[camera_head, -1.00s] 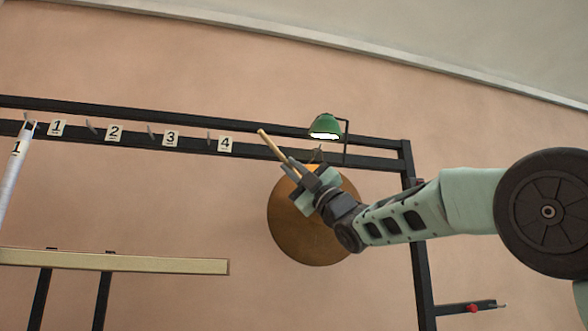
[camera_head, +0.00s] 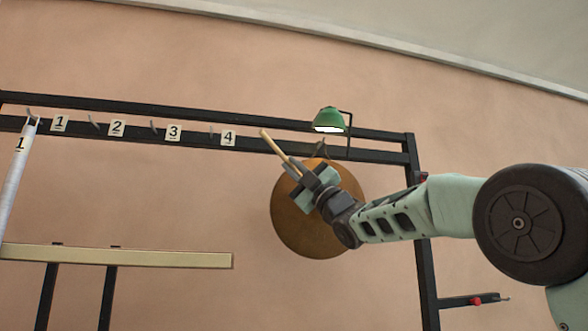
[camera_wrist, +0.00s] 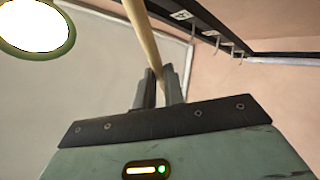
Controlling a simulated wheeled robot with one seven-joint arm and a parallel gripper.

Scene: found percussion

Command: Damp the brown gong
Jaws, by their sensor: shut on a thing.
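The brown gong (camera_head: 300,233) is a round disc hanging from the black frame below the green lamp. My gripper (camera_head: 292,166) is in front of its upper part in the head view and hides some of it. My gripper is shut on a pale wooden stick (camera_head: 272,143), which points up and left past the gong's edge. In the wrist view the stick (camera_wrist: 143,35) rises from between the two dark fingers (camera_wrist: 160,88). I cannot tell whether the gripper or stick touches the gong. The gong does not show in the wrist view.
A green lamp (camera_head: 328,118) hangs just above the gong. The black frame (camera_head: 380,156) carries number tags and hooks, with a white tube (camera_head: 17,175) at the far left. A pale bar (camera_head: 130,258) on black posts stands lower left.

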